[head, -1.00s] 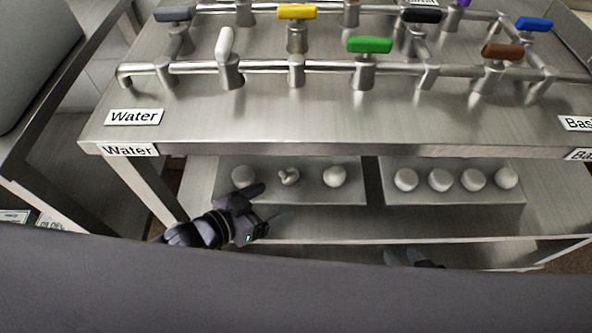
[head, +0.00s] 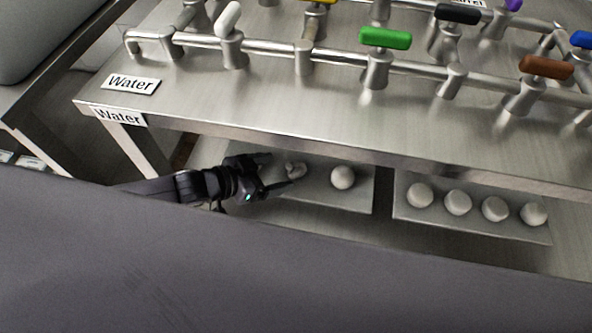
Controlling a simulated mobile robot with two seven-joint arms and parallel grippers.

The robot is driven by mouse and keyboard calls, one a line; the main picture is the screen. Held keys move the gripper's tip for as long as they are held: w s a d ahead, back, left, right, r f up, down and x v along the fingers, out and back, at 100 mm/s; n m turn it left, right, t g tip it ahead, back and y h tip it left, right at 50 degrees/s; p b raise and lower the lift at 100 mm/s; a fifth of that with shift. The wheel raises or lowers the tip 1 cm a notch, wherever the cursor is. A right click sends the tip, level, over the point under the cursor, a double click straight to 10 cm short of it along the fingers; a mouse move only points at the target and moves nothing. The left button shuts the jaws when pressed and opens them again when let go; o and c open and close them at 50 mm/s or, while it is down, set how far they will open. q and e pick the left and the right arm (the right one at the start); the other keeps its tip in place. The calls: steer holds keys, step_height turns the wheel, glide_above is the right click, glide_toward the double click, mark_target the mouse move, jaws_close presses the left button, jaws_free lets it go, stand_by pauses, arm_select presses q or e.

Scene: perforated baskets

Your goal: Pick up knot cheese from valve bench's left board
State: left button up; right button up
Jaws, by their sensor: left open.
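The left end of the board is hidden behind my left gripper. My right gripper is not visible.
The bench top (head: 240,105) with pipes and coloured valve handles overhangs the shelf just above the boards. The right board (head: 478,220) holds several round cheeses.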

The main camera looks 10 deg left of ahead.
mark_target(290, 169)
arm_select(q)
steer(key=b+x, duration=0.3)
steer(key=x, duration=0.1)
steer(key=shift+f+b, duration=0.2)
steer(key=shift+b, duration=0.1)
steer(key=shift+w+d+f, duration=0.15)
steer(key=shift+w+d, duration=0.1)
steer(key=shift+d, duration=0.05)
steer(key=shift+w+d+b, duration=0.2)
steer(key=shift+b, duration=0.25)
steer(key=c, duration=1.1)
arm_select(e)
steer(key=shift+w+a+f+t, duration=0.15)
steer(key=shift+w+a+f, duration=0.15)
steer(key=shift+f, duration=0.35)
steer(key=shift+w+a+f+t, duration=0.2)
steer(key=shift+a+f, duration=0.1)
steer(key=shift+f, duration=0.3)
